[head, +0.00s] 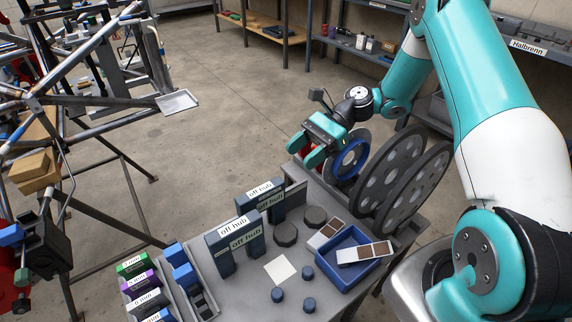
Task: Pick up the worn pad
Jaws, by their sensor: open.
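Two white flat blocks with brown patches look like pads. One pad (363,254) lies tilted across the rim of the blue tray (330,277). The other pad (325,236) lies at the tray's far left corner. I cannot tell from this view which of them is the worn one. My gripper (304,152) has teal fingers and is open. It is above the far end of the grey bench, in front of a disc with a blue ring, and well apart from both pads. I see nothing between its fingers.
Large grey discs (388,175) stand upright at the bench's right. Blue stands labelled "off hub" (235,240) rise at its left. Dark blue knobs (308,273), dark many-sided pieces (286,234) and a white square (281,270) lie on the bench (245,292). A tube chassis (75,75) stands left.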

